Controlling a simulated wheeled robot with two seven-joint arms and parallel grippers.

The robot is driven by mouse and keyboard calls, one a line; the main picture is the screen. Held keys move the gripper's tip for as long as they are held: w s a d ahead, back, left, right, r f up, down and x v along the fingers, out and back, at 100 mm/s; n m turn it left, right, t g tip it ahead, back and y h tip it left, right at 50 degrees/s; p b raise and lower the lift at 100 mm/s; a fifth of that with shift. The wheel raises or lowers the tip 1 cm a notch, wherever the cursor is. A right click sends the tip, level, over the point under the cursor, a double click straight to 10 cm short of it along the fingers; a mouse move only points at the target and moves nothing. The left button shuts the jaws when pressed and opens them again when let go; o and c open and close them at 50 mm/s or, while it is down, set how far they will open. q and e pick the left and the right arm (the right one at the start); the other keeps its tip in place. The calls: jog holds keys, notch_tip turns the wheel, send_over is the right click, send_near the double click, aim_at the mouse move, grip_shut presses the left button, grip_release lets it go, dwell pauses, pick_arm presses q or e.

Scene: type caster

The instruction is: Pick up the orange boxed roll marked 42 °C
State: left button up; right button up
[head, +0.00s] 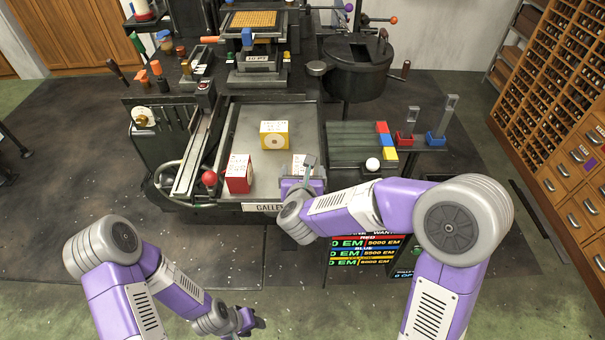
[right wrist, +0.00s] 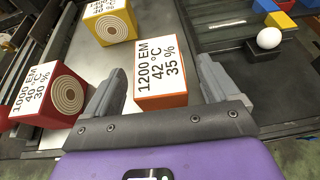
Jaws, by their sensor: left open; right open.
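The orange boxed roll (right wrist: 162,92) has a white top label reading 1200 EM, 42 °C, 35 %. In the right wrist view it sits on the galley tray between the two fingers of my right gripper (right wrist: 158,88), which is open around it, without clear contact. In the head view only its white label (head: 299,164) shows beside my right gripper (head: 307,172); the rest is hidden by the gripper. My left gripper (head: 250,321) is open and low at the bottom of the head view, far from the boxes.
A red box (head: 238,174) marked 40 °C and 30 % stands left on the tray (head: 247,115). A yellow box (head: 274,135) stands farther back. A red knob (head: 209,178) is at the tray's left.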

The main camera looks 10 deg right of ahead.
aim_at(303, 171)
jog(key=shift+x, duration=1.55)
jog(key=shift+r, duration=0.1)
jog(key=c, duration=1.2)
